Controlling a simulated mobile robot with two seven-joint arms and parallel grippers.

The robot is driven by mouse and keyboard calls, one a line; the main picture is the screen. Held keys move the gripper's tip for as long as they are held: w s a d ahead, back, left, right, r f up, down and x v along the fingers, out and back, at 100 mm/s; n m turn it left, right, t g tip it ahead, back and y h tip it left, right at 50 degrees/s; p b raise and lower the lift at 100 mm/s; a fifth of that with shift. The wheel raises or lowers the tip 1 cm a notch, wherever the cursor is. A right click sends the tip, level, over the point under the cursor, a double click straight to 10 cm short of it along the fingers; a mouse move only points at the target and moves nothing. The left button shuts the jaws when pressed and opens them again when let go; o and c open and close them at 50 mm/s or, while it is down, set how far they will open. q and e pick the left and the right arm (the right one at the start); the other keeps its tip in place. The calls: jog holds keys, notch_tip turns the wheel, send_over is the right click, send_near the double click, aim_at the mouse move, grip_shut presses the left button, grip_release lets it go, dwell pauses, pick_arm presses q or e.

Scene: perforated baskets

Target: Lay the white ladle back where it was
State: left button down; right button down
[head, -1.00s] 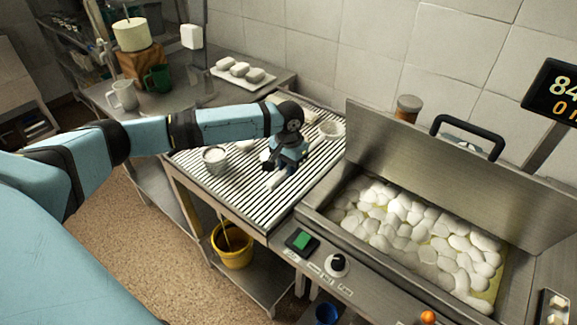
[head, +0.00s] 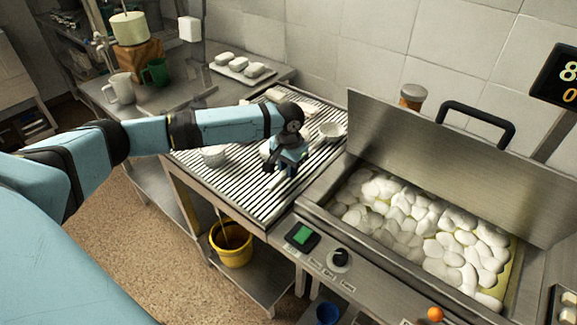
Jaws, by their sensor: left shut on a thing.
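My left gripper (head: 284,168) is over the slatted metal rack, pointing down, and is shut on the white ladle. A pale handle end (head: 277,185) sticks out below the fingers. A white cup-shaped piece (head: 331,131) up and to the right looks like the ladle's bowl, in line with that handle. The gripper hides the middle, so I cannot see how they join or whether the ladle touches the slats. My right gripper is not in view.
A small white bowl (head: 214,156) sits on the rack (head: 240,187) to the left. The open-lidded basin (head: 345,228) full of white pieces is at right. Mugs (head: 122,89) and a tray of white blocks (head: 241,72) stand behind. The rack's front is clear.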

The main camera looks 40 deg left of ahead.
pick_arm(q)
jog(key=shift+f, duration=0.5)
jog(key=c, duration=0.9)
grip_release()
notch_tip(320, 180, up, 14)
jog(key=shift+f+p, duration=0.1)
jog(key=shift+p, duration=0.45)
